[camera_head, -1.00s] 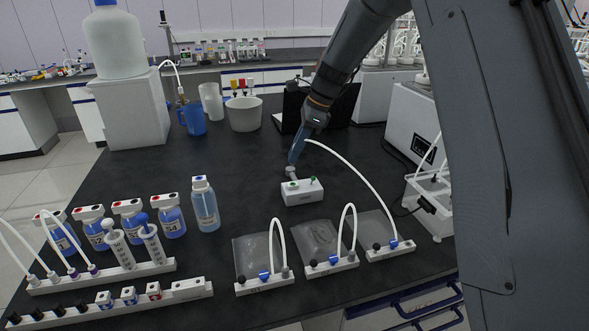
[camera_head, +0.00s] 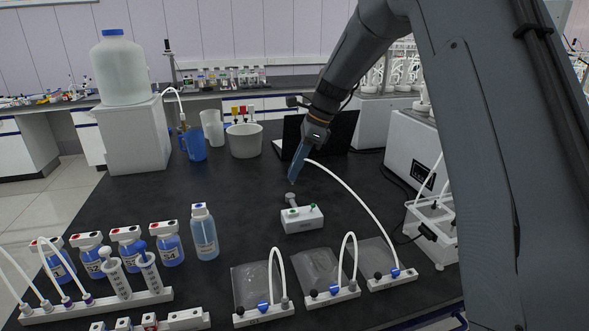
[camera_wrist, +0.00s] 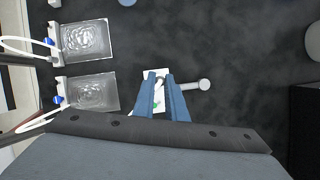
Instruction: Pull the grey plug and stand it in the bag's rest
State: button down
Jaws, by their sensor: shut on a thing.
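My gripper (camera_head: 293,180) is shut, pointing down, a little above and behind a small white block (camera_head: 303,219) on the black bench. It holds the grey plug, mostly hidden by the fingers; only a small tip shows below them. A white hose (camera_head: 358,198) arcs from the gripper to the rail of the rightmost bag (camera_head: 376,258). That bag's white rail (camera_head: 405,279) carries a black and a blue knob. In the wrist view my gripper (camera_wrist: 162,80) covers part of the block (camera_wrist: 150,75), which has a green mark and a grey round-ended stub at its side.
Two more clear bags (camera_head: 257,285) (camera_head: 316,272) with looped hoses lie to the left of the rightmost one. Blue bottles (camera_head: 204,233) and syringes stand at left. A white tub (camera_head: 244,142) and blue jug (camera_head: 195,145) stand behind.

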jog(key=shift+r+p, duration=1.15)
jog(key=shift+r, duration=0.05)
jog(key=shift+r+p, duration=0.75)
jog(key=shift+r, duration=0.05)
jog(key=shift+f, duration=0.1)
jog(key=s+d+p, duration=0.9)
jog(key=s+d, duration=1.4)
jog(key=d, duration=0.5)
jog(key=shift+s, duration=0.25)
dwell(1.0)
jog(key=shift+f+b, duration=3.9)
jog(key=shift+f, duration=4.2)
